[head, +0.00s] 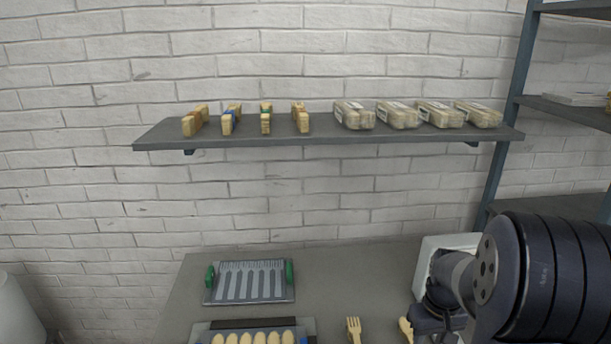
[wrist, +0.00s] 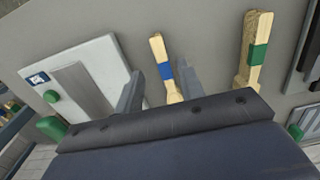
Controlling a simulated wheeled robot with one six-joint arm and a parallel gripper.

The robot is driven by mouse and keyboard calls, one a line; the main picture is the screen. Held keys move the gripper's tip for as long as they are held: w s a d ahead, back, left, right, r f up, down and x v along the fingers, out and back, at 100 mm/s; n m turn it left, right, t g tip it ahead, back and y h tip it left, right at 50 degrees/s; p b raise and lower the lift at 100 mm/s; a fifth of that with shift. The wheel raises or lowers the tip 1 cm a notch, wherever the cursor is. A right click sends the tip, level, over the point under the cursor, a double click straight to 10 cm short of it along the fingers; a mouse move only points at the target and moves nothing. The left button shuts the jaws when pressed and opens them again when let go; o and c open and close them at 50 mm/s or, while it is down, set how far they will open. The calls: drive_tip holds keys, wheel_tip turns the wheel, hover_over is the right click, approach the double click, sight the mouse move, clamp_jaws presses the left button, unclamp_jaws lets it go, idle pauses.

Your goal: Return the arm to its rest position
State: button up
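My arm fills the lower right of the head view, bent above the right end of the grey table (head: 340,275). The gripper fingers cannot be made out there. In the wrist view my gripper (wrist: 160,84) has its two fingers apart. A wooden piece with a blue band (wrist: 165,72) shows between and beyond the fingers. I cannot tell whether they touch it, but they do not look closed on it. A second wooden piece with a green band (wrist: 258,52) lies to its right, clear of the fingers.
A slotted metal plate with green handles (head: 250,282) lies on the table. A mould with pale oval shapes (head: 252,338), a wooden fork (head: 354,329) and a wooden spoon (head: 405,328) are nearer. A wall shelf (head: 320,141) holds bundles and packs. A rack (head: 507,110) stands right.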

wheel_tip(320, 180, down, 7)
drive_tip(key=shift+r, duration=0.1)
wheel_tip(320, 180, up, 3)
drive_tip(key=shift+r, duration=0.6)
drive_tip(key=shift+f, duration=0.1)
